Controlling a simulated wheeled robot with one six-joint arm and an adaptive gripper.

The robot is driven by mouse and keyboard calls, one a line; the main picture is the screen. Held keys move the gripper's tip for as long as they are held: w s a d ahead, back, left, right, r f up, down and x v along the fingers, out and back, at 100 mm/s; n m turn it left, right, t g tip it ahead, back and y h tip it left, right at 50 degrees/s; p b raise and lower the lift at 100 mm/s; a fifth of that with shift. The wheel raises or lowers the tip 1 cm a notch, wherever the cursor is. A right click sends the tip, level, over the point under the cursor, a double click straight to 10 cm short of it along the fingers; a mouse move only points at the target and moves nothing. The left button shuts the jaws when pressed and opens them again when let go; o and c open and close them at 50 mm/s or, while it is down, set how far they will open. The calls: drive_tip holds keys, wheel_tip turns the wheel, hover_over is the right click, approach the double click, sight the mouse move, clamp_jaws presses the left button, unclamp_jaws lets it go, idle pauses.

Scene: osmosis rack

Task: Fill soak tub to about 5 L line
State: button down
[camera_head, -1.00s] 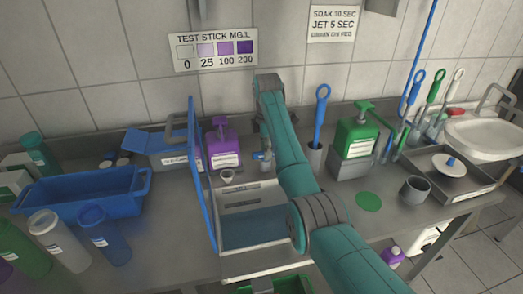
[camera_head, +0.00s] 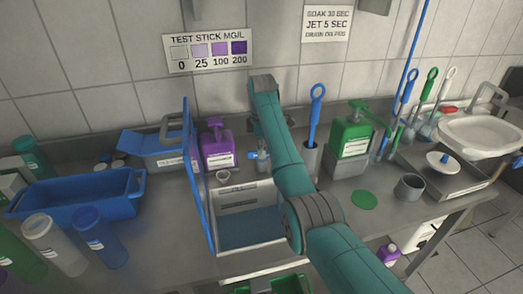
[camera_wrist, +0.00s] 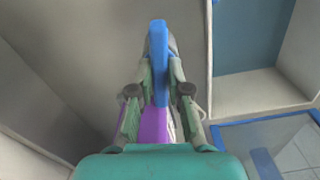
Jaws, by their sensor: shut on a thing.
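In the wrist view, my gripper (camera_wrist: 158,88) is shut on a narrow blue bar (camera_wrist: 158,42), with a finger on each side. Its full shape is hidden, so I cannot tell what it belongs to. In the head view, my arm hides the fingers. A small tap with a blue part (camera_head: 262,155) stands at the back, close to the arm. In front of it is a pale rectangular basin (camera_head: 218,247) with a blue interior. A separate blue tub (camera_head: 70,198) stands on the counter at left. I cannot read a 5 L line or water level.
An upright blue-framed panel (camera_head: 194,180) stands at the basin's left edge. A purple pump bottle (camera_head: 217,148) and small white cup (camera_head: 223,176) are nearby. A green pump bottle (camera_head: 350,138) and grey cup (camera_head: 409,187) stand at right. Bottles crowd the front left.

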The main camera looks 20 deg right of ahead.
drive_tip(key=shift+f+m, duration=0.1)
drive_tip(key=shift+m, duration=1.2)
drive_tip(key=c, duration=1.1)
unclamp_jaws()
